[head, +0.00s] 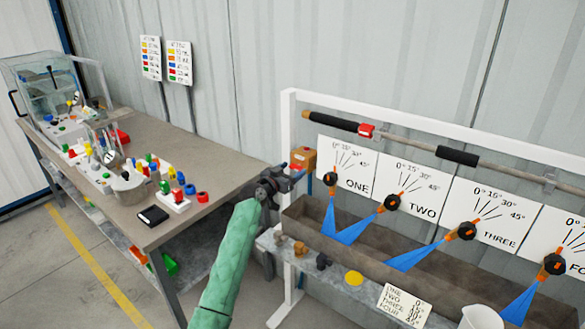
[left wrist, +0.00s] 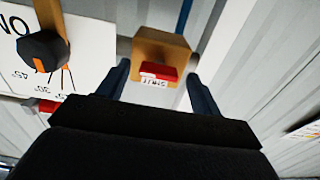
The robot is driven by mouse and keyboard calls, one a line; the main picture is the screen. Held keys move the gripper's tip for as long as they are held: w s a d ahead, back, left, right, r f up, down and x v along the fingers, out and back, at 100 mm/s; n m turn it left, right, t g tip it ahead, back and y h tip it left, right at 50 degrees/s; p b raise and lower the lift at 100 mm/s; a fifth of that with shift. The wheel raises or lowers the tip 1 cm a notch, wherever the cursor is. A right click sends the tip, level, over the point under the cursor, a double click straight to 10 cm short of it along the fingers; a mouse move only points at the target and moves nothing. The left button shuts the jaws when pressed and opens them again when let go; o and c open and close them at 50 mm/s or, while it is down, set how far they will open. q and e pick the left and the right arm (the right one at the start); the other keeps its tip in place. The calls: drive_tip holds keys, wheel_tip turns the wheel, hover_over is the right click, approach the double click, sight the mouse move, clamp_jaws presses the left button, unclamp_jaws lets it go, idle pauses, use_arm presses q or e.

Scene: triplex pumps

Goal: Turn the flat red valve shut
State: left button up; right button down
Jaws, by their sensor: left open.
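The flat red valve (left wrist: 158,70) is a small red piece with a white lettered label, on the face of a brown block (left wrist: 163,45) in the left wrist view. In the head view the block (head: 303,159) stands at the left end of the white frame, and the red piece (head: 297,166) is partly covered by my gripper. My left gripper (head: 291,177) is open and empty, right in front of the block. In the left wrist view its fingers (left wrist: 159,88) stand on either side of the red piece, apart from it. My right gripper is not in view.
A board marked ONE (head: 357,184) with a black knob (head: 331,179) is close right of the block. A pipe (head: 410,144) with a red fitting (head: 366,130) runs above. A brown trough (head: 375,245) lies below. A workbench (head: 205,165) with coloured parts stands left.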

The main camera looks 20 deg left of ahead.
use_arm(q)
drive_tip(key=shift+w+d, duration=0.3)
drive_tip(key=shift+w, duration=0.2)
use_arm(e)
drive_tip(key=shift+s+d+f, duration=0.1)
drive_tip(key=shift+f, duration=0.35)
use_arm(q)
drive_tip(key=c, duration=1)
